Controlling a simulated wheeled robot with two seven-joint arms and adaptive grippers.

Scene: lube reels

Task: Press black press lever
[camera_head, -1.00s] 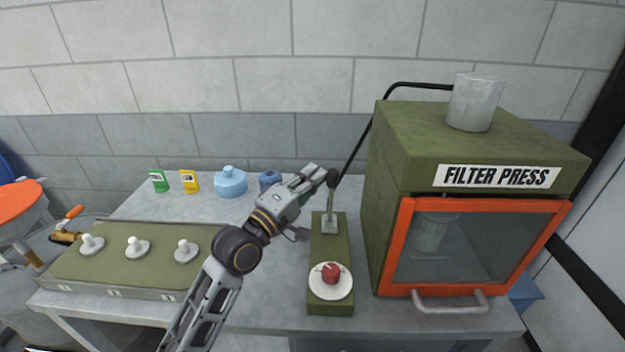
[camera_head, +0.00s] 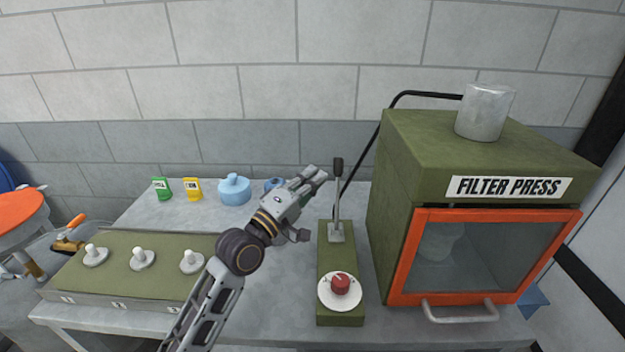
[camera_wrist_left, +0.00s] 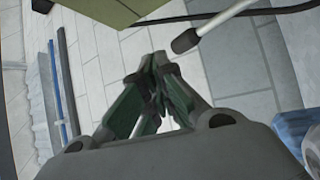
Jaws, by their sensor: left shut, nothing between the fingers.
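The black press lever (camera_head: 337,185) stands nearly upright on a green control box (camera_head: 338,268), with a dark knob on a metal rod. A red knob (camera_head: 340,283) on a white dial sits at the front of the same box. My left gripper (camera_head: 319,174) is shut and empty, just left of the lever's knob, with a small gap in the picture. In the left wrist view the shut fingertips (camera_wrist_left: 156,62) point toward the wall, and the lever knob (camera_wrist_left: 184,41) shows to their right, apart from them. My right gripper is not in view.
The green filter press (camera_head: 395,200) with its orange-framed door (camera_head: 400,262) stands right of the control box. A black hose (camera_head: 372,150) runs behind the lever. Blue, yellow and green containers (camera_head: 193,189) stand at the back. A green panel with white knobs (camera_head: 143,258) lies left.

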